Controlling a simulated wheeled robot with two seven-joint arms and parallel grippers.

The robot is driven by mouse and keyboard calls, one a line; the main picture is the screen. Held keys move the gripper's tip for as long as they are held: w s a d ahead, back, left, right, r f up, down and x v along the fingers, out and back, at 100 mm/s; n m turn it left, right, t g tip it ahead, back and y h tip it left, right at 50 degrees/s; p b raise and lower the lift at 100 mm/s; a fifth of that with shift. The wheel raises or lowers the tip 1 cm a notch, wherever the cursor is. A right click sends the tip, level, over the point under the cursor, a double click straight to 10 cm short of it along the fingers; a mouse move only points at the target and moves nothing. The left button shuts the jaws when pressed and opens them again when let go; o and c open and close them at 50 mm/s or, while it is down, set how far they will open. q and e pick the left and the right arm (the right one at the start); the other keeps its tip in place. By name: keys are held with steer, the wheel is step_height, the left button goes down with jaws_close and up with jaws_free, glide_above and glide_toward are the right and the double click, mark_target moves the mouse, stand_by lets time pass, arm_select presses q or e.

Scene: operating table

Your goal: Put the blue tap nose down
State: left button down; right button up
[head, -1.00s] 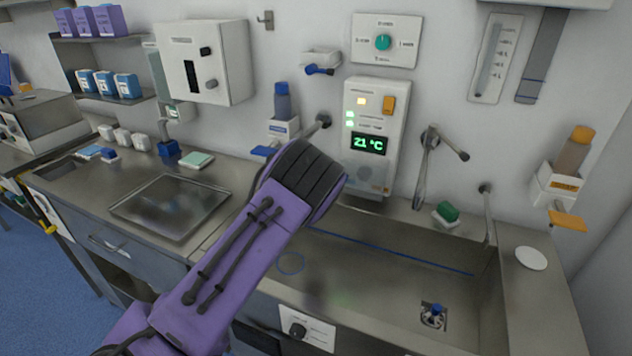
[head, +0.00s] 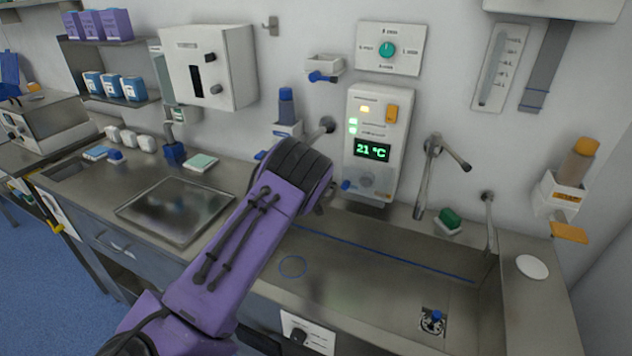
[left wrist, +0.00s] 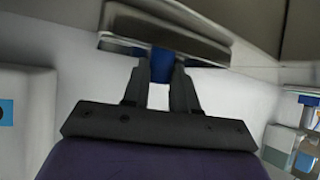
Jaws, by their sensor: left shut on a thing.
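In the left wrist view, my left gripper (left wrist: 160,75) is shut on a blue piece (left wrist: 162,64), the blue tap nose, just below a grey metallic part (left wrist: 165,30). In the head view, my purple left arm reaches to the wall behind the sink, and its wrist hides most of the left gripper. A small blue piece (head: 346,186) shows just right of my wrist, at the lower left of the white panel (head: 377,110) reading 21 °C. I cannot tell how far the nose is tilted. My right gripper is not in view.
The steel sink (head: 370,285) lies below and right of my arm. A metal tap (head: 428,175) and a green sponge (head: 449,217) are to the right. A tray (head: 172,210) lies on the left counter.

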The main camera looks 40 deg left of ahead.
arm_select(q)
steer(key=shift+d+f, duration=0.1)
steer(key=shift+f, duration=0.05)
steer(key=c, duration=1.1)
jaws_free()
steer(key=shift+o, duration=1.1)
steer(key=shift+r, duration=0.4)
steer(key=b+v, duration=0.2)
steer(key=v, duration=0.9)
steer(key=shift+s+d+r, duration=0.15)
steer(key=shift+s+d, duration=0.05)
steer(key=shift+s, duration=0.15)
